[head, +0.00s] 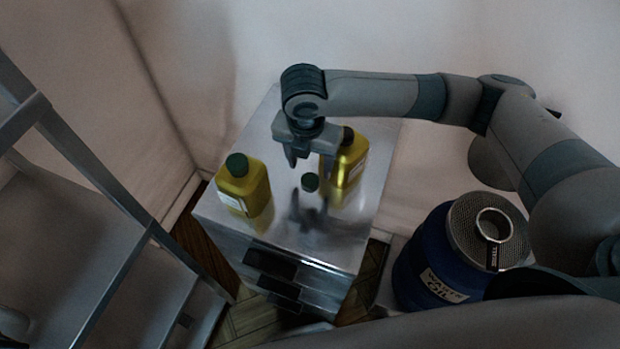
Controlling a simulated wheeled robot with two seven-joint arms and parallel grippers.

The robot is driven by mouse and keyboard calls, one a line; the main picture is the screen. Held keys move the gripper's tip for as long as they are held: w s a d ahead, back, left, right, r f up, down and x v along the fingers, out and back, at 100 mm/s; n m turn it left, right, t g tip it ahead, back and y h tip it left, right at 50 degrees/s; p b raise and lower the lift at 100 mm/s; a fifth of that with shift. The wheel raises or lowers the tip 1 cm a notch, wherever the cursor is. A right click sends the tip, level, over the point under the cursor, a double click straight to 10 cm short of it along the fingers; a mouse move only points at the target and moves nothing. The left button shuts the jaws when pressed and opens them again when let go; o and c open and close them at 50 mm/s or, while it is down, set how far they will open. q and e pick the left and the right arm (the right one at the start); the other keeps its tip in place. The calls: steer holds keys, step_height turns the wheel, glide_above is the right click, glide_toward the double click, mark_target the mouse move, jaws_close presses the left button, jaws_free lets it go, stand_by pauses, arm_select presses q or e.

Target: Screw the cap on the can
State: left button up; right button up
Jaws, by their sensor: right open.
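A yellow can (245,190) with a dark green cap (237,165) stands upright at the left of the metal cabinet top. A second yellow can (350,160) stands upright at the right, partly hidden by my gripper; its top is dark, and I cannot tell whether that is a cap. A small loose dark green cap (310,182) lies on the metal top between the cans. My right gripper (308,163) points down above and slightly behind the loose cap. My left gripper is not in view.
The shiny metal cabinet (275,235) mirrors the gripper and cans. A blue waste oil drum (425,265) with a mesh strainer (470,222) stands at the lower right. A metal shelf rack (100,180) stands at left. The cabinet's front area is clear.

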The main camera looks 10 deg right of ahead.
mark_target(310, 180)
steer(key=shift+f+p, duration=0.3)
steer(key=shift+p, duration=0.05)
step_height(310, 180, down, 4)
steer(key=shift+r+p, duration=0.1)
steer(key=shift+p, duration=0.9)
steer(key=shift+w+f, duration=0.15)
steer(key=shift+f, duration=0.25)
steer(key=shift+c, duration=0.3)
steer(key=c, duration=1)
